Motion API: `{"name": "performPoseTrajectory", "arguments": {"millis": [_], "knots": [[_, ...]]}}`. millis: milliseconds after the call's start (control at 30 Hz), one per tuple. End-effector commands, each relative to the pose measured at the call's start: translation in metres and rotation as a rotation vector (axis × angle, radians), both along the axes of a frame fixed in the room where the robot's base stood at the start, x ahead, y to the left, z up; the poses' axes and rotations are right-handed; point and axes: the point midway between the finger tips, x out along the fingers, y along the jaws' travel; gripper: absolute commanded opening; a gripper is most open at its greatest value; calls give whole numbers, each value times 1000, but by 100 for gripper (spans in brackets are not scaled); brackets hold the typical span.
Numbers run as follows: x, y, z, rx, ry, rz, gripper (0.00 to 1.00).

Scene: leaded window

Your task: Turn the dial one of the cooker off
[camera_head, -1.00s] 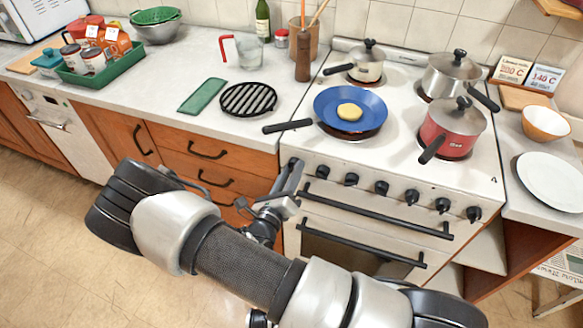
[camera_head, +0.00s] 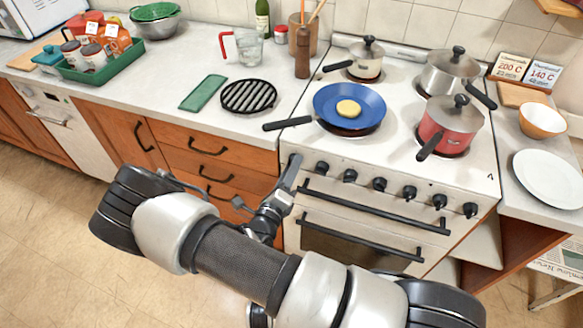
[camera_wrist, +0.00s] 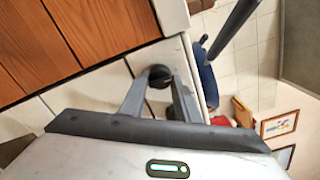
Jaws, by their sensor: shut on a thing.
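The white cooker (camera_head: 400,150) stands at the right in the head view, with a row of black dials along its front panel. My gripper (camera_head: 292,170) is at the left end of that row and covers the leftmost dial. In the wrist view my gripper (camera_wrist: 160,84) has one finger on each side of a round black dial (camera_wrist: 159,72) and is shut on it. The dial's pointer mark is too small to read. The other dials, such as the second from the left (camera_head: 322,168), are clear of the gripper.
A blue pan (camera_head: 330,98) with a yellow item sits front left on the hob, its handle sticking out left above my gripper. A red pot (camera_head: 440,130) stands front right. The oven handle (camera_head: 375,206) runs just below the dials. Wooden drawers (camera_head: 200,165) are at left.

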Motion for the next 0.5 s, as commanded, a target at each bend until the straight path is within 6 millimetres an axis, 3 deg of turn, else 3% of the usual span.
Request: {"name": "performPoseTrajectory", "arguments": {"millis": [133, 167, 267, 500], "knots": [[-1, 0, -1, -2, 3, 1, 6], [-1, 0, -1, -2, 3, 1, 32], [-1, 0, -1, -1, 2, 1, 47], [0, 0, 0, -1, 1, 0, 47]]}}
